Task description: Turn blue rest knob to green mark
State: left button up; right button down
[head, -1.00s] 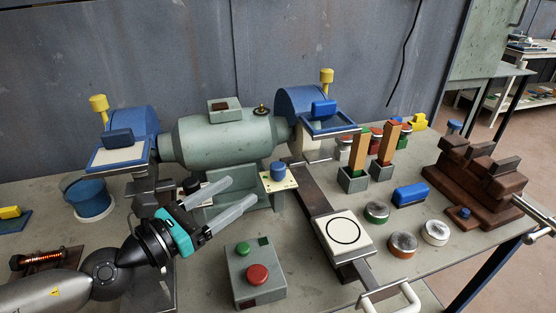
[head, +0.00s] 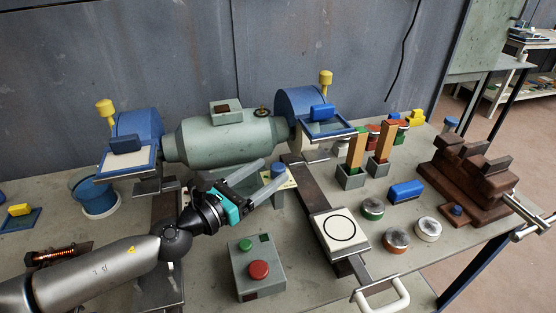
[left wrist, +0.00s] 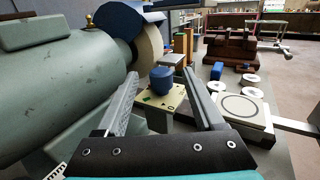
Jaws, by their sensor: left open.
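The blue rest knob (head: 278,170) is a short blue cylinder on a cream plate (head: 289,184) beside the grinder's green body. In the left wrist view the knob (left wrist: 162,80) stands upright between my finger lines, a little beyond the fingertips, on the cream plate (left wrist: 176,97). My right gripper is not in view.
The bench grinder (head: 225,138) stands close behind and left of the fingers. A control box (head: 257,268) with green and red buttons is in front. A square pad with a black ring (head: 340,230), several round tins and a brown vise (head: 480,175) lie to the right.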

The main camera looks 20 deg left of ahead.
aim_at(273, 170)
pick_arm(q)
jog(key=shift+p+x, duration=0.4)
jog(key=shift+x, duration=1.55)
grip_shut()
